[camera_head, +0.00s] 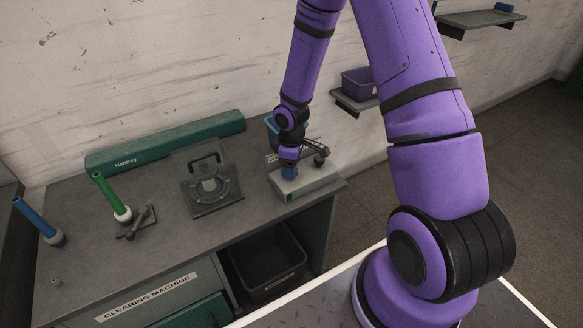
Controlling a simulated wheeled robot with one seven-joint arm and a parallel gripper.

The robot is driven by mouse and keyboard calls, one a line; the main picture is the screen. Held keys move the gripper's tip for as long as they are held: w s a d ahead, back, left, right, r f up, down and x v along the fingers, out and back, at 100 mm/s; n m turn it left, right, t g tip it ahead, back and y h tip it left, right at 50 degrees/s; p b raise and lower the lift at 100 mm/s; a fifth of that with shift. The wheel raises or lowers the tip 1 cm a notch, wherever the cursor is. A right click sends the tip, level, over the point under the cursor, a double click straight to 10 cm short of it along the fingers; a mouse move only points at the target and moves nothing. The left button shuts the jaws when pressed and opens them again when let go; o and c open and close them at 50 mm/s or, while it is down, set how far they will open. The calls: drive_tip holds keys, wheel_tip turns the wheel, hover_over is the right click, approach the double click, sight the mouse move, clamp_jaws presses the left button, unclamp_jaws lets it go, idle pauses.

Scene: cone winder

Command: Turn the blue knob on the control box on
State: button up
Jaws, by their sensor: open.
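The control box (313,180) is a light grey box near the right end of the workbench. A small blue part, which looks like the blue knob (289,172), stands on its left side. My gripper (290,162) points down right over this knob, at the end of my purple arm. Its jaws are open, but the fingers are small and partly hidden. I cannot tell whether they touch the knob or which way the knob is turned.
A green spindle (107,190) and a blue spindle (35,218) stand further left. A purple bin (358,83) sits on a wall shelf.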

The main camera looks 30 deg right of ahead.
drive_tip(key=shift+f, duration=0.65)
drive_tip(key=c, duration=0.9)
drive_tip(key=shift+c, duration=0.2)
drive_tip(key=shift+m, duration=0.3)
drive_tip(key=m, duration=0.6)
drive_tip(key=shift+m, duration=0.3)
drive_tip(key=m, duration=0.6)
drive_tip(key=shift+m, duration=0.3)
